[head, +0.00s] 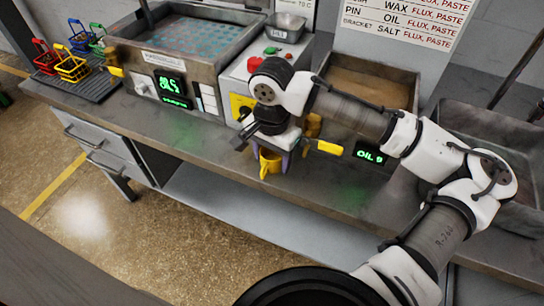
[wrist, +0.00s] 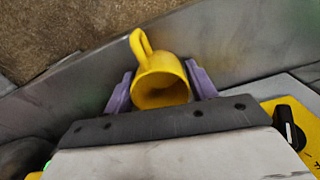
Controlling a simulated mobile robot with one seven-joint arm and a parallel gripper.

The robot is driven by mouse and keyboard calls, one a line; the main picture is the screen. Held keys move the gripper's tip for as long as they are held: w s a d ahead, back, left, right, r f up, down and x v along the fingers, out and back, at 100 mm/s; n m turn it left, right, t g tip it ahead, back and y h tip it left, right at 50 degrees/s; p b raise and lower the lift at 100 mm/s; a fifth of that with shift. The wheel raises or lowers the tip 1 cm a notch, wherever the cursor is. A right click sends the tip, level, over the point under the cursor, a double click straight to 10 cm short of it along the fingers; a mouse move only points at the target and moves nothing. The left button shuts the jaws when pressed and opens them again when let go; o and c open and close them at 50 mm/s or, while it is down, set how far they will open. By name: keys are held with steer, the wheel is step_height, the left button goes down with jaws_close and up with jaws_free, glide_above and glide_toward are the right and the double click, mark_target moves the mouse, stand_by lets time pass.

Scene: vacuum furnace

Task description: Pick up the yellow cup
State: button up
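The yellow cup (head: 270,162) is under my gripper (head: 269,150), over the front part of the bench top. In the wrist view the yellow cup (wrist: 161,82) lies between the two purple fingers of my gripper (wrist: 160,80), its mouth towards the camera and its handle towards the bench's front edge. The fingers are very close to both sides of the cup. I cannot tell whether they press on it, or whether the cup rests on the bench or is slightly lifted.
A dark mat (head: 75,82) at the left holds red, yellow, green and blue baskets. Behind stand a tank of bluish liquid (head: 190,36), a metal bowl (head: 286,27) and a brown-filled tank (head: 366,88). A yellow handle (head: 330,148) sticks out just right of my gripper.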

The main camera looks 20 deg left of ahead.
steer(key=c, duration=0.6)
steer(key=shift+r, duration=0.1)
step_height(320, 180, up, 20)
steer(key=shift+f+b, duration=0.1)
steer(key=shift+b, duration=0.5)
